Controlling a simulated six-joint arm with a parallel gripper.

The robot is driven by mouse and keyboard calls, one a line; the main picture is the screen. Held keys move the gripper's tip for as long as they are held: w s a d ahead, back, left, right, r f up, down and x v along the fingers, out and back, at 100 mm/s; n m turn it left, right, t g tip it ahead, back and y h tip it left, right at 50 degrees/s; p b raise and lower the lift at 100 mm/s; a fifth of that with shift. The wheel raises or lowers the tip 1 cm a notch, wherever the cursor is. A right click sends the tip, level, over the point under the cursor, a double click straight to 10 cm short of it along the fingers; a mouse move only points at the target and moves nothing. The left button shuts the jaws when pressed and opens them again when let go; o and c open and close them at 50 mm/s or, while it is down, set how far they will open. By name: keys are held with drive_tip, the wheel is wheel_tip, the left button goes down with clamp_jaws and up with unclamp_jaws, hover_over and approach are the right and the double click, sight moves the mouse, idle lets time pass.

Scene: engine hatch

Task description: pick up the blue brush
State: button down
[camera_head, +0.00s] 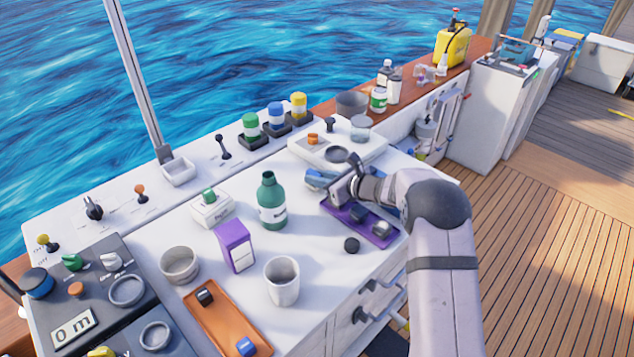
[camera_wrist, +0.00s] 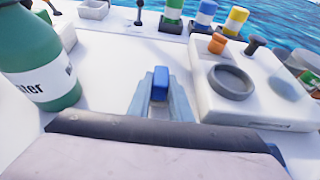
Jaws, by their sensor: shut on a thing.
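The blue brush (camera_head: 317,178) shows in the head view at the tip of my gripper (camera_head: 335,185), over the white counter (camera_head: 330,262). In the wrist view the blue end of the brush (camera_wrist: 160,82) sticks up between the two fingers of my gripper (camera_wrist: 160,100). The fingers are shut on it. The rest of the brush is hidden by the fingers and the wrist. I cannot tell whether it touches the counter.
A purple tray (camera_head: 372,236) with dark items lies just under my wrist. A green bottle (camera_head: 272,205) stands left of my gripper. A white raised panel (camera_head: 300,146) with a dark ring lies behind it. A purple carton (camera_head: 234,247) and white cup (camera_head: 282,285) stand nearer.

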sight(317, 175)
wheel_tip(317, 175, up, 9)
drive_tip(key=shift+f+b, duration=0.15)
drive_tip(key=shift+b, duration=0.45)
